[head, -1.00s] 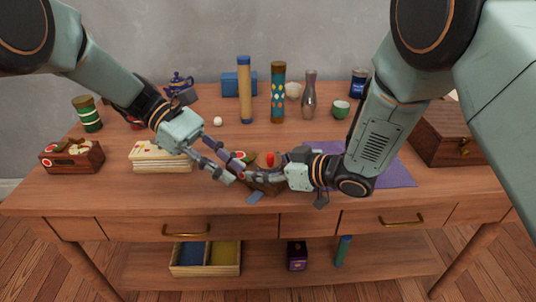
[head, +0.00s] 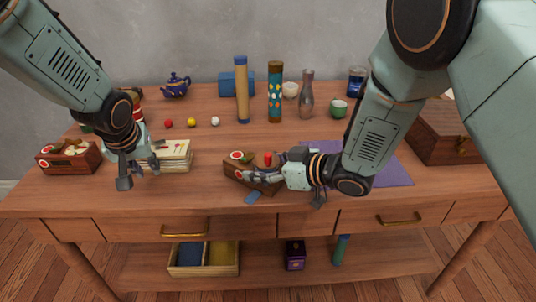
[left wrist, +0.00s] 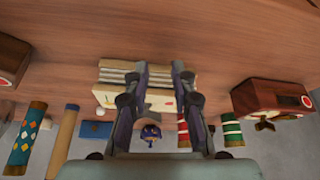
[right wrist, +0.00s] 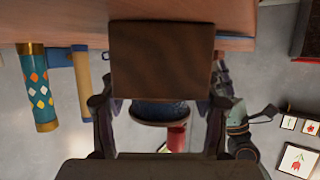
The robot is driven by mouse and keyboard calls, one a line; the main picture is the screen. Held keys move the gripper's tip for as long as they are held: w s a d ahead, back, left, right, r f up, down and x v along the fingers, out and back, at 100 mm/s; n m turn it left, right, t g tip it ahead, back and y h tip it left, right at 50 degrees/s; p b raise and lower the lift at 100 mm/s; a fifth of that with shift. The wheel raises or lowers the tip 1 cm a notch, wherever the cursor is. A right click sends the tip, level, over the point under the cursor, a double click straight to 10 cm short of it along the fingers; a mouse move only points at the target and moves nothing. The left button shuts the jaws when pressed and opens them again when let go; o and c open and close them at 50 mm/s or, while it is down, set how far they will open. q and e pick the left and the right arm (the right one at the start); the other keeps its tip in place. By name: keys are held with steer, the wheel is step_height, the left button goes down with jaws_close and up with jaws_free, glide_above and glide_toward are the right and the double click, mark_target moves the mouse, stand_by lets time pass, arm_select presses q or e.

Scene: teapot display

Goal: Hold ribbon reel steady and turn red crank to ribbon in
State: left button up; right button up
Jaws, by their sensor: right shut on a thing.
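The ribbon reel (head: 234,170) is a brown wooden block with a red-and-white disc on top, near the table's front. Its red crank (head: 268,158) stands up at the right end. A short blue ribbon end (head: 253,197) shows in front. My right gripper (head: 250,178) is shut on the reel from the right. In the right wrist view the reel's brown face (right wrist: 160,60) sits between the fingers, with the red crank (right wrist: 176,138) below. My left gripper (head: 138,174) is open and empty, away from the reel, by the card stack. Its fingers (left wrist: 158,68) are apart.
A cream card stack (head: 175,157) and a similar wooden box (head: 68,160) stand at left. Small balls, a blue teapot (head: 175,86), two tall cylinders and a glass vase (head: 307,95) are behind. A purple cloth (head: 395,172) and wooden chest (head: 437,135) are right.

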arm_select(q)
steer(key=d+m+t, duration=0.1)
steer(key=w+d+r+m+t+h, duration=0.1)
steer(key=m, duration=0.1)
steer(key=w+d+r+m+h, duration=0.1)
steer(key=shift+w+d+m+t, duration=0.25)
steer(key=shift+m+t, duration=0.05)
steer(key=shift+t, duration=0.1)
steer(key=d+m+h, duration=0.1)
steer(key=d+r+m+h, duration=0.1)
steer(key=d+m+h, duration=0.1)
steer(key=d, duration=0.1)
steer(key=shift+s+r+t, duration=0.25)
steer(key=shift+r+t, duration=0.1)
steer(key=shift+t, duration=0.05)
steer(key=s+d+r+m+h, duration=0.2)
steer(key=s+d+m+h, duration=0.1)
steer(key=d, duration=0.2)
steer(key=m+g+h, duration=0.3)
steer(key=m+h, duration=0.2)
glide_toward(265, 155)
steer(key=x, duration=1.1)
steer(key=shift+c, duration=0.2)
jaws_close()
